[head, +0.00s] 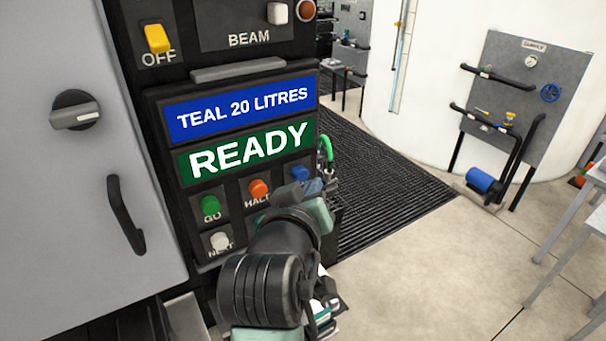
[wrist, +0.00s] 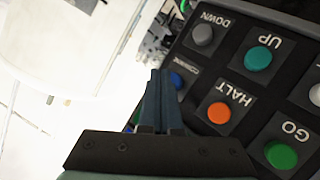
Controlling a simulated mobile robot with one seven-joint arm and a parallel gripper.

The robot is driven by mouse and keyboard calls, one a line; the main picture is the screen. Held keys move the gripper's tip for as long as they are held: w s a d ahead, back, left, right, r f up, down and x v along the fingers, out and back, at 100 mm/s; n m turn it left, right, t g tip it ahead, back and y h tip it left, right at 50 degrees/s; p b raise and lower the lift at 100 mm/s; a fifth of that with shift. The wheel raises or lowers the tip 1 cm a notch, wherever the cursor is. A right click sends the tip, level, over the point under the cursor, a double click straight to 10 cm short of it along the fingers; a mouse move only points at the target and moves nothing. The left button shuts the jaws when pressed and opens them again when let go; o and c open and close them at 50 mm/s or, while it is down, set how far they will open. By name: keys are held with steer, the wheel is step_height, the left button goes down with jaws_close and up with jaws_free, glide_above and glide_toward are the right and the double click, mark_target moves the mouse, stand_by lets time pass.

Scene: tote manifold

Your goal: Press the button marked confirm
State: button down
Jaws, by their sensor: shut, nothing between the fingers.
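The blue button (head: 299,173) sits on the dark control panel, right of the orange HALT button (head: 259,189). In the wrist view the blue button (wrist: 177,80) has a small label that appears to read CONFIRM; the finger beside it partly covers it. My gripper (wrist: 160,76) is shut and empty, with its tips beside the blue button in that view. I cannot tell whether they touch it. In the head view my gripper (head: 314,186) is just below and right of the blue button, partly hidden by my wrist.
Nearby buttons are green GO (head: 210,207), white NEXT (head: 220,241), teal UP (wrist: 258,58) and grey DOWN (wrist: 202,35). A display (head: 250,150) above reads TEAL 20 LITRES and READY. A yellow switch (head: 157,38) is higher up. Open floor (head: 400,240) lies right.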

steer(key=shift+s+d+p, duration=0.25)
steer(key=shift+s+d, duration=0.5)
steer(key=shift+s, duration=0.3)
steer(key=shift+s+d+p, duration=0.2)
steer(key=shift+s+d, duration=0.5)
steer(key=shift+s, duration=0.3)
step_height(320, 180, up, 14)
steer(key=s+m+t+b, duration=0.2)
steer(key=t+b, duration=0.2)
steer(key=t, duration=0.2)
steer(key=s+r+m+t+y+b, duration=0.1)
steer(key=s+r+m+t+b, duration=0.1)
steer(key=s+r+t, duration=0.5)
steer(key=s+r, duration=0.3)
steer(key=r, duration=0.4)
steer(key=shift+s+a+r+y, duration=0.15)
steer(key=shift+s+r+y, duration=0.15)
steer(key=shift+y, duration=0.1)
steer(key=shift+w, duration=0.1)
